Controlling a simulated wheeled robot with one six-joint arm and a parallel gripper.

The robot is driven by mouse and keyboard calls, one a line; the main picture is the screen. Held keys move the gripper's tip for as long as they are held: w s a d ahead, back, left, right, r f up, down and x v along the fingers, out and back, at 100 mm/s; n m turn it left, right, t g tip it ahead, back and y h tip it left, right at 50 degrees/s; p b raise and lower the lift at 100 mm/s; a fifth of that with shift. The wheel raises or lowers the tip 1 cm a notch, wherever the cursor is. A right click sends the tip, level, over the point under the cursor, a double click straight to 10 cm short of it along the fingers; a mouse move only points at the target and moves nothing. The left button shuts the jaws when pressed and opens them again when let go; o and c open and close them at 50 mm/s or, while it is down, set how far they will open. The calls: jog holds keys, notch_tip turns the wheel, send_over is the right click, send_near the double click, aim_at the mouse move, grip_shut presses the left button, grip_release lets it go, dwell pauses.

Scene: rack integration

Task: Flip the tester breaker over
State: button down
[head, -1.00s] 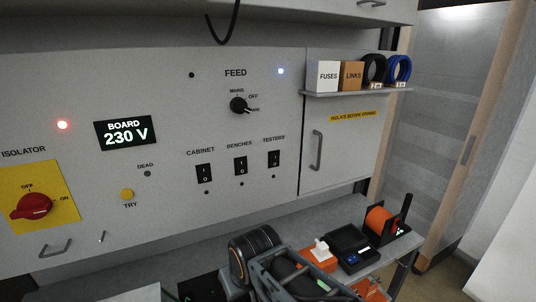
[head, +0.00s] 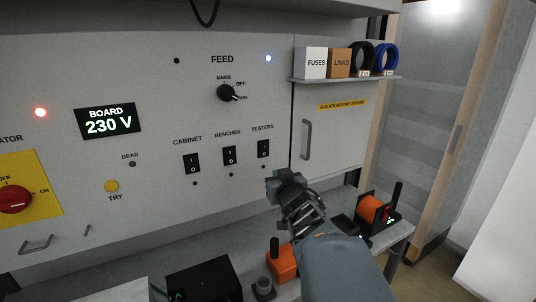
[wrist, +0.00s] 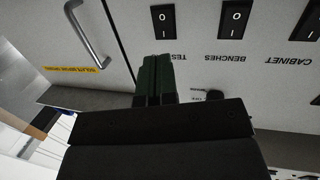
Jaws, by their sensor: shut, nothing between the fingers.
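The testers breaker (head: 263,148) is a black rocker switch under the TESTERS label, rightmost of three on the grey panel. In the wrist view, which is upside down, it shows (wrist: 163,18) just beyond my fingertips, with its label partly hidden. Which way its rocker is tipped is too small to tell. My gripper (head: 280,178) is below and slightly right of the breaker in the head view, in front of the panel. Its two dark fingers (wrist: 157,75) are closed together and empty in the wrist view. Touching cannot be made out; a gap seems to show.
The benches breaker (head: 229,155) and cabinet breaker (head: 191,163) sit to the left. A cabinet door handle (head: 306,140) stands out to the right. A shelf (head: 345,80) with boxes and coils is above. The bench below holds an orange block (head: 283,263) and a black box (head: 204,281).

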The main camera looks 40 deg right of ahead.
aim_at(265, 144)
jog(key=shift+s+d+r+n+t+y+b, duration=0.15)
jog(key=shift+s+d+r+n+t+y, duration=0.15)
jog(key=shift+d+t+y, duration=0.3)
jog(key=shift+s+d+r+n+t+y+b, duration=0.1)
jog(key=shift+s+d+n+t+y+b, duration=0.1)
jog(key=shift+d+n+t+y, duration=0.35)
jog(key=shift+s+d+r+n+t+y+b, duration=0.1)
jog(key=shift+s+d+r+n+t+y, duration=0.15)
jog(key=shift+d+t+y, duration=0.35)
jog(key=shift+a, duration=0.1)
jog(key=w+p, duration=0.1)
jog(key=w, duration=0.3)
jog(key=w+d+r+p, duration=0.1)
jog(key=w, duration=0.4)
jog(key=w+p, duration=0.1)
jog(key=w, duration=0.3)
jog(key=shift+w+d+r+p, duration=0.3)
jog(key=shift+w+d+r, duration=0.1)
